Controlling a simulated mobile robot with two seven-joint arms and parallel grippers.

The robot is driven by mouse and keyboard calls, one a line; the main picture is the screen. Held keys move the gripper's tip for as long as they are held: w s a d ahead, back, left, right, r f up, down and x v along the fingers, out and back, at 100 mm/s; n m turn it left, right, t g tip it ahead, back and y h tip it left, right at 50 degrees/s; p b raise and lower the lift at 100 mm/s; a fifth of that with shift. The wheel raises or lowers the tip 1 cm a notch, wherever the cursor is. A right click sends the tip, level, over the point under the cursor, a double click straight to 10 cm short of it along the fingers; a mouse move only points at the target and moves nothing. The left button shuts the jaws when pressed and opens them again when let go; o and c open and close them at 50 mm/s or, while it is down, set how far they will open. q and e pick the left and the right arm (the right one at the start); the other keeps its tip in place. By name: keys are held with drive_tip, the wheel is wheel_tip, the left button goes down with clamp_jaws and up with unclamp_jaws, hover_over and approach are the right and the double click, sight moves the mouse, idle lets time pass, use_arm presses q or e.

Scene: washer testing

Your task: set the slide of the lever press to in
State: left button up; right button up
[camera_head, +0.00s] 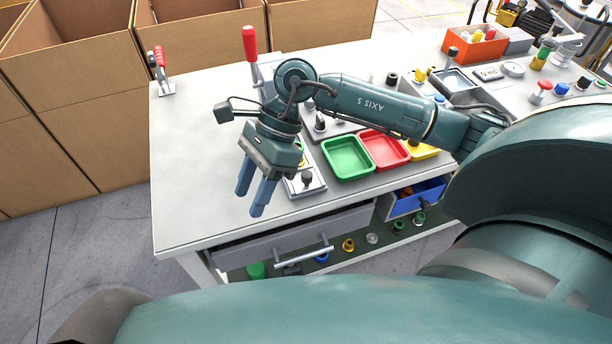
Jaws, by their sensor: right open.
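A tall lever with a red handle (250,45) stands upright at the back of the table. It looks like the lever press; its lower part is largely hidden behind my right arm, and I cannot make out its slide. My right gripper (251,196) points down above the front left of the table, open and empty, in front of the red lever. Just right of its fingers is a small metal plate with a black knob (307,178), partly covered by the gripper. My left gripper is not in view.
A smaller red-handled clamp (158,70) stands at the back left corner. Green (348,174), red and yellow trays lie right of the gripper. A blue drawer (430,192) is partly open. The table's left part is clear. Cardboard boxes (70,75) stand behind.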

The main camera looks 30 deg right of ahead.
sight(306, 174)
drive_tip(key=w+d+r+n+t+h, duration=0.1)
drive_tip(key=w+d+h, duration=0.1)
drive_tip(key=d+h, duration=0.35)
drive_tip(key=w+d+r+t+h, duration=0.1)
drive_tip(key=w+d+h, duration=0.15)
drive_tip(key=d, duration=0.55)
drive_tip(key=shift+y, duration=0.5)
drive_tip(key=f, duration=0.6)
drive_tip(key=f+p, duration=0.1)
drive_tip(key=f, duration=0.5)
drive_tip(key=shift+w+f, duration=0.2)
drive_tip(key=shift+f, duration=0.05)
drive_tip(key=shift+c, duration=0.2)
clamp_jaws()
drive_tip(key=shift+d, duration=0.1)
